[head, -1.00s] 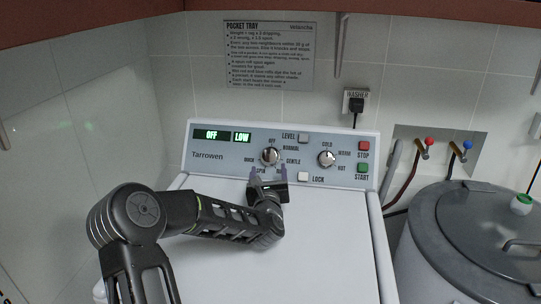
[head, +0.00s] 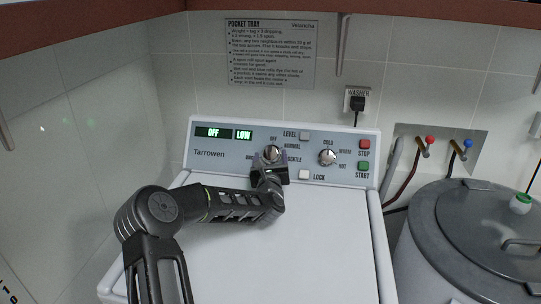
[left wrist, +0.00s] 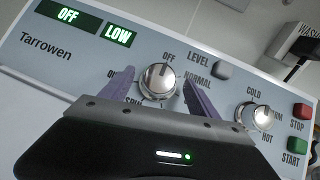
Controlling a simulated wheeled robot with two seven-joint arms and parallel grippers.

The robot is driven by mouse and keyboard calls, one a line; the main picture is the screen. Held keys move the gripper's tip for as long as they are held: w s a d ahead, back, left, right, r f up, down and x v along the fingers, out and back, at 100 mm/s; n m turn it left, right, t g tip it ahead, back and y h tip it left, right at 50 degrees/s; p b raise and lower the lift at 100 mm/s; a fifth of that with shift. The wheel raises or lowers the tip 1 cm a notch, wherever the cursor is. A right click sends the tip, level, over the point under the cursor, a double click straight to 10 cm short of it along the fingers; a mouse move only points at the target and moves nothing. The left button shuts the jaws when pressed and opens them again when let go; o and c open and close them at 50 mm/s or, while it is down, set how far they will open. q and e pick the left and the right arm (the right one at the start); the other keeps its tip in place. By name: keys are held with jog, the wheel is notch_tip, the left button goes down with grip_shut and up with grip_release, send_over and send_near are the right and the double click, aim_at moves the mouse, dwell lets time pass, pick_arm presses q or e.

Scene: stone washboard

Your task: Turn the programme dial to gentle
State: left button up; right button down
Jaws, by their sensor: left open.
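The programme dial (head: 271,153) is a round silver knob on the washer's control panel, with OFF above it and NORMAL and GENTLE on its right. In the left wrist view the dial (left wrist: 159,81) has its mark near the top, toward OFF. The display (left wrist: 92,22) reads OFF and LOW. My left gripper (head: 270,160) is open at the dial. In the left wrist view its two purple fingers (left wrist: 160,92) stand on either side of the knob, with gaps visible. The gripper body hides the lower dial labels. My right gripper is not in view.
A temperature dial (head: 327,157) sits to the right, then red STOP (head: 364,144) and green START (head: 363,166) buttons. LEVEL (head: 304,135) and LOCK (head: 304,174) buttons lie between the dials. A grey lidded tub (head: 440,235) stands right of the washer.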

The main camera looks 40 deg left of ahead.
pick_arm(q)
jog(key=shift+w+a, duration=0.15)
jog(key=shift+w, duration=0.1)
jog(key=c, duration=1.4)
